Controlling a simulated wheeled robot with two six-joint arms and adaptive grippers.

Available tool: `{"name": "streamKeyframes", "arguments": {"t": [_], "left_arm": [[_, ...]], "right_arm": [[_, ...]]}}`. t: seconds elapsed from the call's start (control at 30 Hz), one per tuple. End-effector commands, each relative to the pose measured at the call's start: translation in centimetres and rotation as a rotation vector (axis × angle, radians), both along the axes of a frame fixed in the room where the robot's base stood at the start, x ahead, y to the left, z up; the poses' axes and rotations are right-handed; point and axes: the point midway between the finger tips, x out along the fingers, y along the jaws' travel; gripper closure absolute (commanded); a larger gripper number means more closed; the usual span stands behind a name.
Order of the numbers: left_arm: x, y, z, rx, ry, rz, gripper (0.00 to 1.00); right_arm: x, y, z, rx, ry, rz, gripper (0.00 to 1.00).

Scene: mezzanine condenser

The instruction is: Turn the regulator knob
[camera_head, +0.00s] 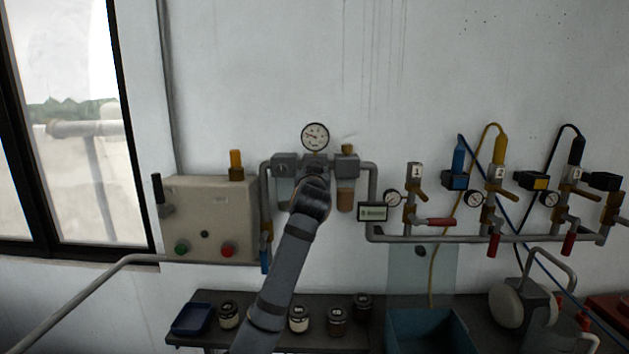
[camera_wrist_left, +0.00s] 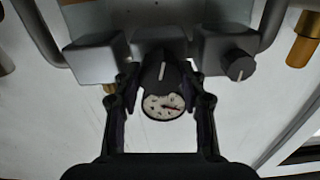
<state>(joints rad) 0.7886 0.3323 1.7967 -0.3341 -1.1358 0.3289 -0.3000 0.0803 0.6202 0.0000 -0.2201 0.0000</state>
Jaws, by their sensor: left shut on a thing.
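The regulator knob (camera_wrist_left: 160,72) is black with a white pointer line and sits on the middle grey block of the pipe assembly on the wall. In the left wrist view my left gripper (camera_wrist_left: 162,80) has a finger on each side of the knob and is shut on it. The pointer line stands nearly upright in that view. A round gauge (camera_wrist_left: 163,106) shows just beyond the knob; it is also above my wrist in the head view (camera_head: 315,137). In the head view my left wrist hides the knob and the fingertips. My right gripper is not in view.
Beside the middle block is a grey block with a smaller dark knob (camera_wrist_left: 238,66). A beige control box (camera_head: 208,215) hangs left of the pipes. Valves with hoses and small gauges (camera_head: 473,199) run along the pipe at right. Jars stand on the bench (camera_head: 270,300) below.

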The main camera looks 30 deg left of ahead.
Motion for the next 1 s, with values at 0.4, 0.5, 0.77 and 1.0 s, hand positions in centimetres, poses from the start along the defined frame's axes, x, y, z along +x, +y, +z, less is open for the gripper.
{"name": "streamKeyframes", "arguments": {"t": [0.4,0.5,0.77,1.0], "left_arm": [[0.14,-0.04,-0.68,-0.076,-0.029,0.000,0.90],[0.14,-0.04,-0.67,-0.077,-0.030,0.000,0.90],[0.14,-0.04,-0.69,-0.076,-0.029,0.000,0.56],[0.08,-0.02,-0.37,-0.072,-0.035,-0.001,0.37]], "right_arm": [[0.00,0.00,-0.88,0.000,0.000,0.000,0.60],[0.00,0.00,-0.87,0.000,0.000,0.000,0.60],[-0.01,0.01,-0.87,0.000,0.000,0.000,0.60],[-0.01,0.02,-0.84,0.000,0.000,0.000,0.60]]}}
